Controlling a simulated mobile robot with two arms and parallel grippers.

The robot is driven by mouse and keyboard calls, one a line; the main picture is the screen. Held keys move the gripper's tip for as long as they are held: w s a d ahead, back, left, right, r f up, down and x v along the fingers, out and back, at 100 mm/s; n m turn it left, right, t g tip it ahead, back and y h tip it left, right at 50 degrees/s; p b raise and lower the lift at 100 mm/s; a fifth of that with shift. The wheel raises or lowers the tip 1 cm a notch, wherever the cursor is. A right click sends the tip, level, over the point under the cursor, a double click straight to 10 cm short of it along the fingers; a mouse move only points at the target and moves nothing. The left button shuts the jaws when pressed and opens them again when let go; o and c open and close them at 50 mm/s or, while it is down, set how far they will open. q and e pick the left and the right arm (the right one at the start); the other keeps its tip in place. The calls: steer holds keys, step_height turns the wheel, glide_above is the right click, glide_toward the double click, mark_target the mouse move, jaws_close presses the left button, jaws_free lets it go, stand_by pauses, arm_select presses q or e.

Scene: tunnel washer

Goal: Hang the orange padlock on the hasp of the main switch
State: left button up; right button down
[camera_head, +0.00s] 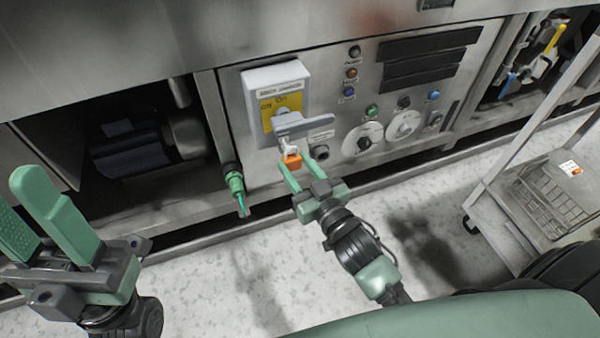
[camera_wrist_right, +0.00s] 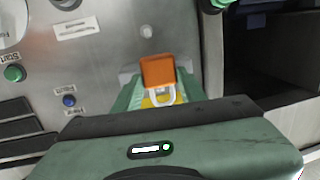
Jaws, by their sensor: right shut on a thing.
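The main switch is a light grey box (camera_head: 276,90) with a yellow plate and a grey handle (camera_head: 305,124) sticking out to the right. The orange padlock (camera_head: 292,161) is just below that handle, its pale shackle upward. My right gripper (camera_head: 296,172) is shut on the padlock. In the right wrist view, the padlock body (camera_wrist_right: 158,70) and white shackle (camera_wrist_right: 160,98) show between the green fingers. I cannot make out the hasp clearly, nor whether the shackle touches it. My left gripper (camera_head: 48,212) is open and empty at the lower left, far from the switch.
Buttons and dials (camera_head: 404,125) sit on the steel panel right of the switch. A green-ended connector (camera_head: 236,184) hangs at its left edge. A wire-basket cart (camera_head: 545,195) stands at the right. The floor (camera_head: 225,275) between my arms is clear.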

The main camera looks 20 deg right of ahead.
mark_target(296, 166)
steer(key=shift+w+f+b, duration=0.1)
steer(key=shift+w+b, duration=0.35)
steer(key=shift+w, duration=0.4)
steer(key=shift+w+f, duration=0.4)
steer(key=shift+w, duration=0.05)
steer(key=shift+w+f, duration=0.1)
steer(key=shift+w, duration=0.05)
steer(key=shift+f, duration=0.1)
steer(key=c, duration=0.7)
jaws_free()
steer(key=shift+c, duration=0.2)
